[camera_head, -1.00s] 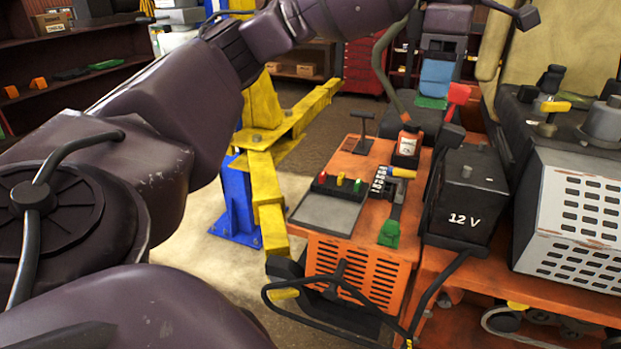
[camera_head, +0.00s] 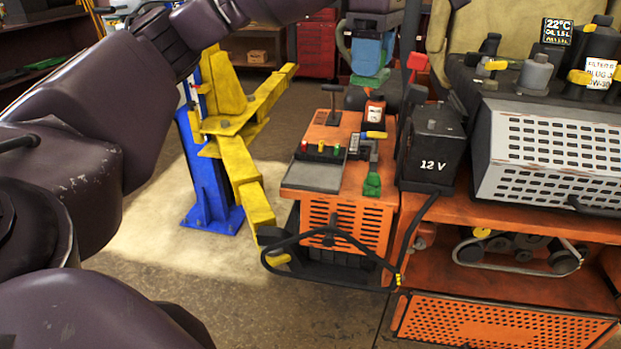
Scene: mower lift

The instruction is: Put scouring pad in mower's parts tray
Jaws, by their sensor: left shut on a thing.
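My left arm crosses the upper left of the head view, leaves at the top edge, and its gripper (camera_head: 369,68) hangs down at top centre. The gripper is shut on a small green piece, which looks like the scouring pad (camera_head: 370,80); its outline is partly hidden. It shows above and behind the orange deck of the mower (camera_head: 345,225). A shallow grey tray (camera_head: 313,177), which looks like the parts tray, lies on the deck's left part, lower left of the gripper. No pad shows in it. My right gripper is out of view.
Red, yellow and green knobs line the tray's back edge. A 12 V battery (camera_head: 432,150) stands right. A yellow lift arm (camera_head: 245,180) is left of the deck.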

